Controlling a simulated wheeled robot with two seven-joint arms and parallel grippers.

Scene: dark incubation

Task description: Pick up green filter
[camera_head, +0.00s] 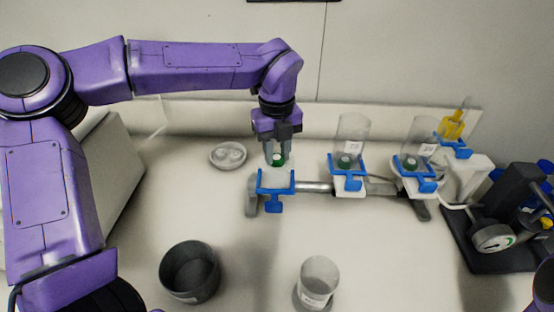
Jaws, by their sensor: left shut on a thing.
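My left gripper (278,155) points down above the left blue holder (276,189) of the manifold. It is shut on the green filter (277,161), a small piece with a green side and pale top between the fingertips. A whitish, translucent cup-like part shows just below it at the holder; I cannot tell whether the filter touches it. Two more green pieces sit at the bases of the clear cylinders, in the middle (345,161) and right (411,163) of the manifold. My right gripper is out of view.
A dish (228,156) lies left of the manifold. A dark bowl (190,272) and a clear beaker (318,280) stand in front. A yellow item (453,127) and a dark pump with a gauge (492,237) are at right. The table between bowl and manifold is clear.

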